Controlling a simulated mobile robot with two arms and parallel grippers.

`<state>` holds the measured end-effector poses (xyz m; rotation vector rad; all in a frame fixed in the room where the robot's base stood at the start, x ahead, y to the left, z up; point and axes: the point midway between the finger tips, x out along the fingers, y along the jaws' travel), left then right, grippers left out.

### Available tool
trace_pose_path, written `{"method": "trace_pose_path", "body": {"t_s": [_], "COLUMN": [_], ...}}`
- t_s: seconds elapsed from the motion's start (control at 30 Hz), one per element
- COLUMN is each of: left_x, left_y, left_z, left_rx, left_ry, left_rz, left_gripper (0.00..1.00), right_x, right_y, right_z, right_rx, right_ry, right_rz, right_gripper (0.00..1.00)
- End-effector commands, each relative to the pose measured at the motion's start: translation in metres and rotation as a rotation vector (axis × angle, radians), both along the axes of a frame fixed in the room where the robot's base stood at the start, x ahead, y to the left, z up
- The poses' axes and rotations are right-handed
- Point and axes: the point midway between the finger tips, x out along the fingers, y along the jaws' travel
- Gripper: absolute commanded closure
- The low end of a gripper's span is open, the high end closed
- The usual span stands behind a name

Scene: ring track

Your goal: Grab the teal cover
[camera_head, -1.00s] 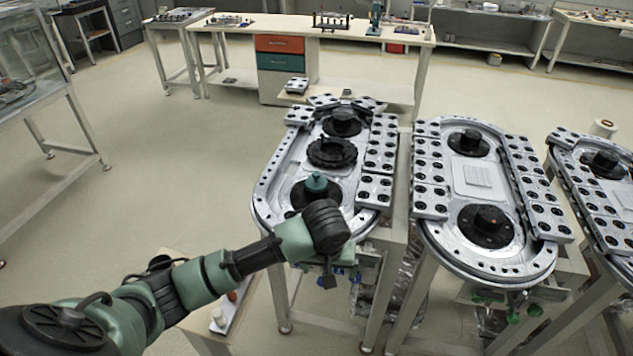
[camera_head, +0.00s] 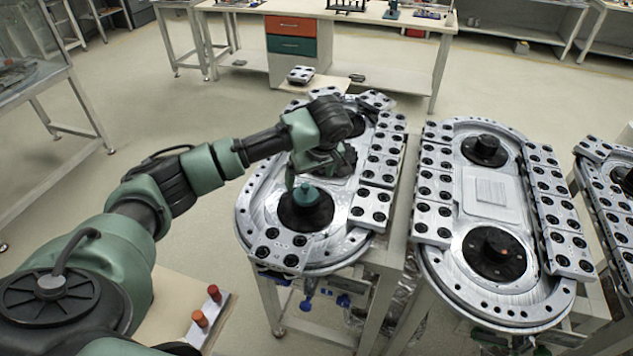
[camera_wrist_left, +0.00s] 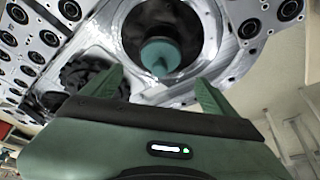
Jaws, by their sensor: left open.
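The teal cover (camera_head: 306,195) sits on a black round hub on the left ring track (camera_head: 246,213). It is a small teal piece with a knob on top. My left gripper (camera_head: 300,178) is open and hangs just behind and above the cover, its fingers close to it. In the left wrist view the cover (camera_wrist_left: 160,55) shows ahead, between the lines of the two spread fingers (camera_wrist_left: 155,88), with nothing held. In the head view I cannot tell whether a finger touches the cover. My right gripper is not in view.
Another ring track (camera_head: 488,205) stands close on the right, with a gap between. A small tray with red and orange pegs (camera_head: 207,318) lies at the front left. A workbench with orange and teal drawers (camera_head: 291,46) stands behind. Open floor lies to the left.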

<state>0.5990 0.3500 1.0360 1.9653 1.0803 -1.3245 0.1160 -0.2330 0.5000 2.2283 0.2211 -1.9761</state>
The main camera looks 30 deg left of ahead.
Motion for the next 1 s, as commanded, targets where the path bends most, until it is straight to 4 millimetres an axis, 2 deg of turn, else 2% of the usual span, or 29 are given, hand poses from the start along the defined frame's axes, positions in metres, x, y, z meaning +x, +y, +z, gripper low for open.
{"method": "trace_pose_path", "body": {"t_s": [0.13, 0.3, 0.4, 0.6, 0.77, 0.87, 0.9, 1.0], "left_x": [0.002, 0.007, 0.011, 0.016, 0.017, 0.017, 0.017, 0.017], "left_y": [0.005, 0.01, 0.012, 0.019, 0.02, 0.02, 0.02, 0.02], "left_z": [-0.011, -0.028, -0.041, -0.067, -0.073, -0.073, -0.072, -0.072], "left_rx": [0.001, 0.001, 0.002, 0.002, 0.001, 0.001, 0.001, 0.001], "left_ry": [0.002, 0.002, 0.003, 0.002, -0.001, -0.001, -0.001, -0.001], "left_rz": [0.004, 0.002, 0.002, 0.001, 0.0, 0.0, 0.0, 0.0], "left_gripper": [0.12, 0.12, 0.12, 0.12, 0.12, 0.12, 0.14, 0.42], "right_x": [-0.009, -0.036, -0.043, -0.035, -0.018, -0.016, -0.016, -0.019], "right_y": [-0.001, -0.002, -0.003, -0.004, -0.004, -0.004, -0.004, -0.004], "right_z": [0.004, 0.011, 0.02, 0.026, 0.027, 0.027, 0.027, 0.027], "right_rx": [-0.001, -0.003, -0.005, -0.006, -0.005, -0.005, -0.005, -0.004], "right_ry": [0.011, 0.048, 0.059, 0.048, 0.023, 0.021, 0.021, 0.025], "right_rz": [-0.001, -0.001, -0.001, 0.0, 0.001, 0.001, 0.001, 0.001], "right_gripper": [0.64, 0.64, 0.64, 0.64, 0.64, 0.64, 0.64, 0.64]}}
